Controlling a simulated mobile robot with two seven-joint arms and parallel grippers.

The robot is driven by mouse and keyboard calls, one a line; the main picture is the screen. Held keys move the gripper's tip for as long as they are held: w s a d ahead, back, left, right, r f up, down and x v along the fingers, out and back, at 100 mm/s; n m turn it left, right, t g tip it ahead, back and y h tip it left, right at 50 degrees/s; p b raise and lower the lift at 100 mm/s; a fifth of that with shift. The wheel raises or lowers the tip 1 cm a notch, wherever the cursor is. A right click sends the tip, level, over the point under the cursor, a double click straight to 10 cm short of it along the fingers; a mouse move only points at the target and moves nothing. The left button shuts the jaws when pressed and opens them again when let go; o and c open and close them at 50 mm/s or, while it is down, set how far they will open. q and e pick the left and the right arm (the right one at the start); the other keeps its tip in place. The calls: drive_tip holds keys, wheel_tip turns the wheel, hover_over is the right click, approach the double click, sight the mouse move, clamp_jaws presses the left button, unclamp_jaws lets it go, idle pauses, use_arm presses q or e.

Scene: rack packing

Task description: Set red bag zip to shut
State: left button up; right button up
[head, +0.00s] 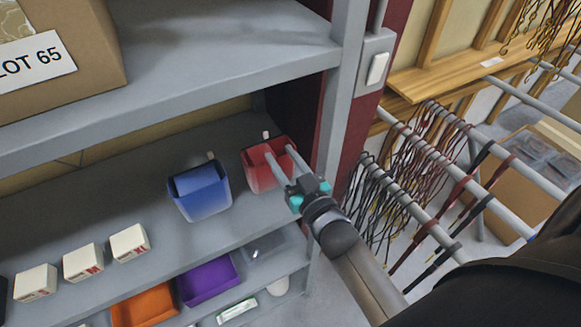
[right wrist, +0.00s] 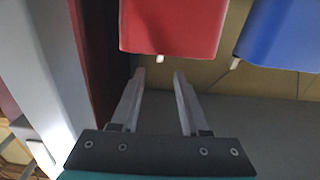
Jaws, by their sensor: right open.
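The red bag (head: 256,180) stands on the grey shelf close to the rack's right post. Its top shows as an open-looking box shape in the head view, with a small white tab (head: 266,134) at its back edge. In the right wrist view the red bag (right wrist: 172,25) is at the top, and its white tab (right wrist: 160,58) sticks out just beyond and between the fingertips. My right gripper (head: 278,150) is open, its two fingers reaching over the red bag. In the right wrist view the gripper (right wrist: 159,73) has nothing between its fingers. My left gripper is out of view.
A blue bag (head: 200,192) with its own white tab stands left of the red one. The rack post (head: 336,110) is close on the right. Small white boxes (head: 128,243) line the shelf front. Orange (head: 145,307) and purple (head: 208,281) bins sit below.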

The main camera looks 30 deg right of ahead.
drive_tip(key=shift+s, duration=1.6)
drive_tip(key=shift+c, duration=0.2)
